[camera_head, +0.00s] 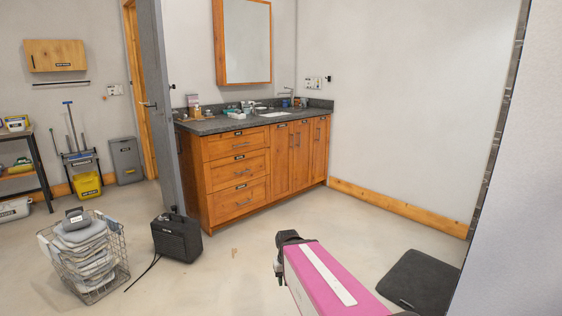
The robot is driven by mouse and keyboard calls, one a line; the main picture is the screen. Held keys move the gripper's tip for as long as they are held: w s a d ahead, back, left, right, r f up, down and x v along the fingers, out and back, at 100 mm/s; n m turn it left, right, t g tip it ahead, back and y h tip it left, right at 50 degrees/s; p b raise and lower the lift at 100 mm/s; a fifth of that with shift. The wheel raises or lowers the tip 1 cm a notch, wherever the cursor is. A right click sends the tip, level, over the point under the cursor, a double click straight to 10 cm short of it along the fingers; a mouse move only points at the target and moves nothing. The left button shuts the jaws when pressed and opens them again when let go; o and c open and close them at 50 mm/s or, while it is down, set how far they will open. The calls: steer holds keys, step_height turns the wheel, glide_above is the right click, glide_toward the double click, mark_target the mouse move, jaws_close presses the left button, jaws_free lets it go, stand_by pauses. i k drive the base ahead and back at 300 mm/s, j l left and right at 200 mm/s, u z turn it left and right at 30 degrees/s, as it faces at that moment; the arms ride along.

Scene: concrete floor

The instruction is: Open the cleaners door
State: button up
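No door has a label I can read as "cleaners". The wooden vanity (225,178) has a drawer stack at left and shut cabinet doors (291,157) with upright handles at right. A small wooden wall cabinet (56,54) with a dark label is shut at upper left.
A wire basket of folded cloths (121,259) and a black case with a cord (177,238) stand on the floor at left. A dark mat (421,281) lies at right. A pale wall edge (517,210) closes off the far right. Floor before the cabinet doors is clear.

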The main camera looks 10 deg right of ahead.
mark_target(282, 135)
steer(key=i+l, duration=0.15)
steer(key=i, duration=0.25)
steer(key=i+l, duration=0.15)
steer(key=i, duration=0.2)
steer(key=i+l, duration=0.15)
steer(key=i, duration=0.25)
steer(key=l+z, duration=0.05)
